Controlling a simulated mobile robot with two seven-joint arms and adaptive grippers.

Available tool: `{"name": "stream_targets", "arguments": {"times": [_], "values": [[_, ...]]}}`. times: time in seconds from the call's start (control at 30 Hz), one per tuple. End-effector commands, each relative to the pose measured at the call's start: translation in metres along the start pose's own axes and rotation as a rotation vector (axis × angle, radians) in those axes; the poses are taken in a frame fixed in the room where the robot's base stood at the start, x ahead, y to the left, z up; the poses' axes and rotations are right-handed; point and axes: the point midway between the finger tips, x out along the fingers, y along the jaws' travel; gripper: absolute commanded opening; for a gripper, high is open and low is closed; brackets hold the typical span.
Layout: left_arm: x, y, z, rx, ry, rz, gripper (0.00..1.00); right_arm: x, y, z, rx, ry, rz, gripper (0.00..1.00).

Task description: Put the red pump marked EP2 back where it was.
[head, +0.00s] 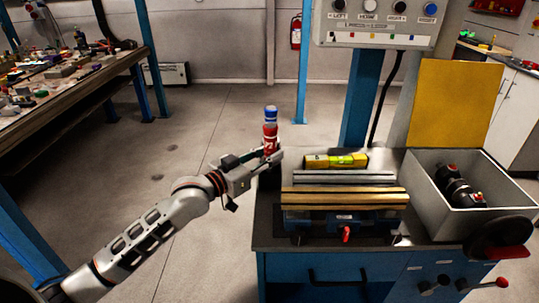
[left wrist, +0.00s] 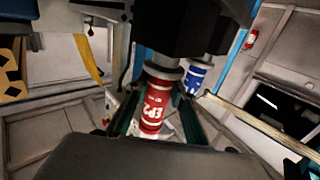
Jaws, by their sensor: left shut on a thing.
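The red pump marked EP2 (left wrist: 153,106) is between the fingers of my left gripper (left wrist: 158,118). Its white lettering faces the wrist camera. In the head view the red pump (head: 270,138) stands roughly upright in my left gripper (head: 268,160), at the left end of the workbench. A blue cylinder with white marks (left wrist: 198,77) is close to the red pump in the left wrist view. In the head view its blue part (head: 271,114) shows directly above the red one; I cannot tell whether they touch. My right gripper is out of view.
The blue workbench (head: 330,262) carries a vise (head: 345,220), a yellow level (head: 336,160) and a grey bin (head: 432,205) holding a dark device (head: 459,187). A control box (head: 378,22) hangs above. A cluttered table (head: 75,90) stands at left; the floor between is clear.

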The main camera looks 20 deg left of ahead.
Motion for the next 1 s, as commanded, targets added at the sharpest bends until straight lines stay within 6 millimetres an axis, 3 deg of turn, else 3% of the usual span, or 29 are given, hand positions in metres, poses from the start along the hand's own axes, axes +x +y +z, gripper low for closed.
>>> {"name": "stream_targets", "arguments": {"times": [0.2, 0.73, 0.77, 0.8, 0.83, 1.0], "values": [[0.000, 0.000, -0.003, 0.000, 0.004, 0.000, 0.00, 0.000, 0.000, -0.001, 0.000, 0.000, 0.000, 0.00], [0.000, 0.000, 0.013, 0.001, -0.003, 0.001, 0.00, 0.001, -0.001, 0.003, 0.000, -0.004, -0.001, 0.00], [0.000, 0.001, 0.015, 0.001, -0.007, 0.000, 0.26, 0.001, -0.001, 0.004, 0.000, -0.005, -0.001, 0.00], [0.000, 0.001, 0.015, 0.000, -0.008, 0.000, 0.36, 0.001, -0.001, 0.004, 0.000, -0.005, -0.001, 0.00], [0.000, 0.001, 0.015, 0.000, -0.008, 0.000, 0.40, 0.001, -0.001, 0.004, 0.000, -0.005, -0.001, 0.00], [0.000, 0.000, 0.015, 0.000, -0.006, 0.000, 0.40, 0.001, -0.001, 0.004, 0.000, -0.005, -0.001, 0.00]]}}
